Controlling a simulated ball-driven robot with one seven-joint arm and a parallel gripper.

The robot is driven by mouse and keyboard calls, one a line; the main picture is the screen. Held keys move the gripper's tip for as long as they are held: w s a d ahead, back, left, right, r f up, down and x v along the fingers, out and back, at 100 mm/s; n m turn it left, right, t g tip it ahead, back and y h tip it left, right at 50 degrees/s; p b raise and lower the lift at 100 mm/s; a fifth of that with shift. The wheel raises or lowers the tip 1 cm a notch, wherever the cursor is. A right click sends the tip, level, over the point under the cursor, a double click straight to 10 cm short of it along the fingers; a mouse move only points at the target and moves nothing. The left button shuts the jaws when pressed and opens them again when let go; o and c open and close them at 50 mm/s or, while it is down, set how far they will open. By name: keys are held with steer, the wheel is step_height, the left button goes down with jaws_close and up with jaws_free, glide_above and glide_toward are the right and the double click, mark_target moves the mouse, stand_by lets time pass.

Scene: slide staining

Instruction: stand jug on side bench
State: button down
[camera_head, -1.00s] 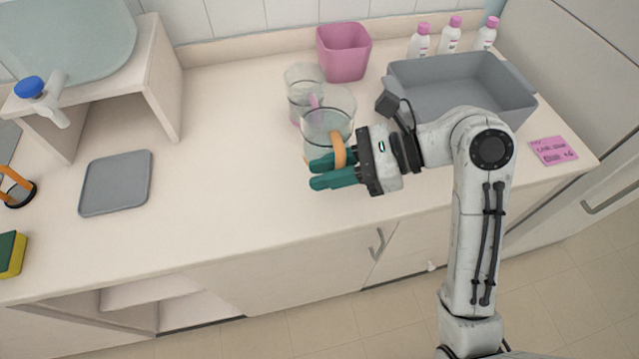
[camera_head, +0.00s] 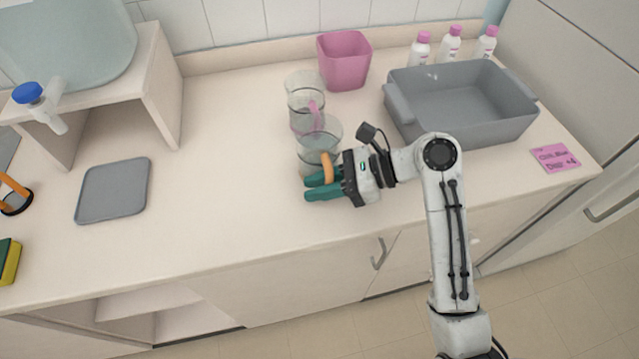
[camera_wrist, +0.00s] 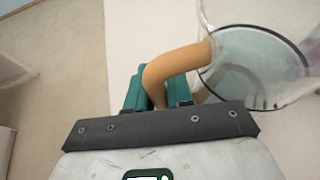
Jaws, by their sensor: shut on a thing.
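A clear jug (camera_head: 318,136) with an orange handle (camera_head: 328,166) is at the bench's front half, upright as far as I can tell. My gripper (camera_head: 322,186) is shut on the orange handle, with its teal fingers either side of it. In the wrist view the handle (camera_wrist: 178,66) rises from between the fingers (camera_wrist: 158,92) and joins the clear jug (camera_wrist: 255,62) on the right. The side bench (camera_head: 225,160) is a pale worktop under the jug. I cannot tell whether the jug's base touches it.
Another clear jug with a pink handle (camera_head: 304,98) stands just behind. A pink bin (camera_head: 344,62), a grey tub (camera_head: 462,100) and several pink-capped bottles (camera_head: 452,42) are behind and right. A grey mat (camera_head: 112,190) lies left, near the tank stand (camera_head: 160,85). The bench between is clear.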

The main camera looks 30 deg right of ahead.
steer(key=c, duration=1)
jaws_free()
steer(key=shift+f, duration=0.1)
steer(key=v, duration=1.2)
steer(key=shift+p, duration=0.3)
steer(key=shift+s, duration=0.1)
